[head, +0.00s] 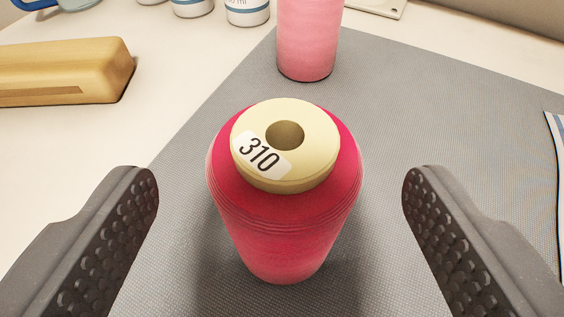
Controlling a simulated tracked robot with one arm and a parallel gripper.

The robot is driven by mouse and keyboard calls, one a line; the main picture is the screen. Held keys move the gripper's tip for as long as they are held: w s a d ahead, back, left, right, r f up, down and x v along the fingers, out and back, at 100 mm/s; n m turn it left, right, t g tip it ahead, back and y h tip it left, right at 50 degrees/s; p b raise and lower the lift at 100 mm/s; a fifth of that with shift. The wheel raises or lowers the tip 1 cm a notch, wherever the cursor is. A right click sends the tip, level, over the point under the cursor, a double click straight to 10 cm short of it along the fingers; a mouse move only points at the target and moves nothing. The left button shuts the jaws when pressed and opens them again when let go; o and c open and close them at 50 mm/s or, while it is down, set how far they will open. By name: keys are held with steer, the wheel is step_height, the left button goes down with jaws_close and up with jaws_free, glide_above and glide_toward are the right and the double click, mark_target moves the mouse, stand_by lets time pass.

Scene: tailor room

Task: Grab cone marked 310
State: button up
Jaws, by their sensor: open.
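The cone marked 310 (284,220) stands upright on a grey mat (420,100). It is wound with deep pink-red thread and has a cream top with a hole and a white label reading 310. My gripper (281,190) is open, with one dark textured finger to the left of the cone and one to the right. Clear gaps show between each finger and the cone, and neither touches it.
A lighter pink cone (309,40) stands behind on the mat. A wooden block (65,72) lies at the left on the white table (50,135). White containers (247,10) stand at the back. A pale striped item (556,140) is at the right edge.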

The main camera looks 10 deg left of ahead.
steer(key=shift+x, duration=3.1)
steer(key=c, duration=1.2)
